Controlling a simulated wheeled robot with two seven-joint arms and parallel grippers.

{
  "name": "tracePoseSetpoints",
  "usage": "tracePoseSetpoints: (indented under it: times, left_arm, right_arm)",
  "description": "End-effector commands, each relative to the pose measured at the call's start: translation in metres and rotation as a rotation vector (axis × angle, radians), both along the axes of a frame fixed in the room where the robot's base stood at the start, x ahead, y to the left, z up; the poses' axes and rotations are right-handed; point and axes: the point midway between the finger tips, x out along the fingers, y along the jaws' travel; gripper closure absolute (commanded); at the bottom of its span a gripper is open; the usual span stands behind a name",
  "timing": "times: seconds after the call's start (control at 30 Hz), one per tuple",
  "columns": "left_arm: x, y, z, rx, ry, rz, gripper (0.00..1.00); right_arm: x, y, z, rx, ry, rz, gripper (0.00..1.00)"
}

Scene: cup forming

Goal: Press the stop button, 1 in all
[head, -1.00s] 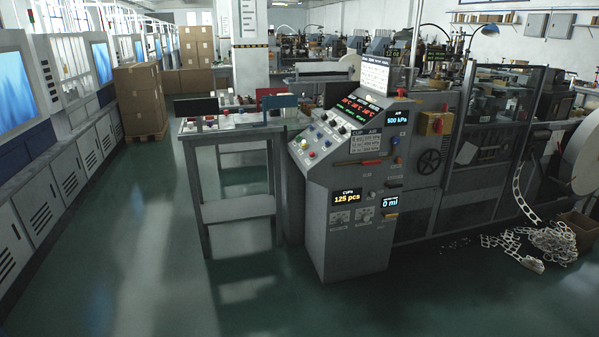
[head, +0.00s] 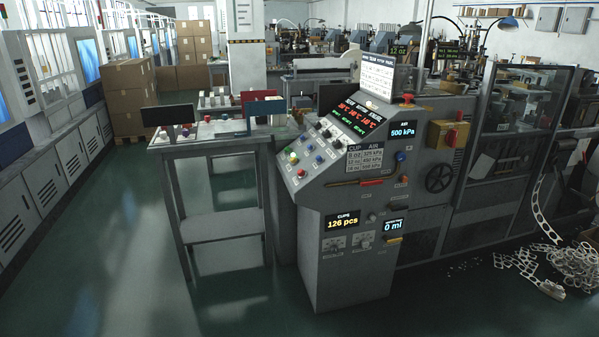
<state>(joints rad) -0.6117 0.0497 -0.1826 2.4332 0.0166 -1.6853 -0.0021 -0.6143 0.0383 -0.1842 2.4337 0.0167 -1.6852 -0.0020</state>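The grey machine's sloped control panel (head: 325,150) stands in the middle of the head view. The labels are too small to read, so I cannot tell which one is the stop button. A yellow box with a red knob (head: 447,134) sits on the machine's front, right of the panel. Neither of my grippers is in view.
A grey side table (head: 215,142) with small items adjoins the panel on the left. Stacked cartons (head: 128,95) stand behind it. Scrap strip (head: 565,268) lies on the floor at right. The green floor in front is clear. A display (head: 342,223) reads 126 pcs.

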Motion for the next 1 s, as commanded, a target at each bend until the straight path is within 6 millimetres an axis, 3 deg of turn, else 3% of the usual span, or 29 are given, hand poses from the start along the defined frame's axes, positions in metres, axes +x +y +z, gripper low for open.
tracePoseSetpoints:
  times: [0.03, 0.1, 0.13, 0.57, 1.0]
  left_arm:
    - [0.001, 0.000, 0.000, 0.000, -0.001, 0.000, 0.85]
    - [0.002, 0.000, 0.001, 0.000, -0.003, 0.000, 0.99]
    - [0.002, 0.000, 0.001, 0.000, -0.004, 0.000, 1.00]
    - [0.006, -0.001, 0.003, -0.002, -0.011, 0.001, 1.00]
    - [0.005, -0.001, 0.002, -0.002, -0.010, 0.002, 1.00]
  right_arm:
    - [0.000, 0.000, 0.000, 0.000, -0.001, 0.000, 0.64]
    - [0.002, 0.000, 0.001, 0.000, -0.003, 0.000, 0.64]
    - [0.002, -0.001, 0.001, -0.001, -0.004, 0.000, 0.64]
    - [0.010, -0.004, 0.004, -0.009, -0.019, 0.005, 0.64]
    - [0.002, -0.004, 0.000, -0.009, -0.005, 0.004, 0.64]
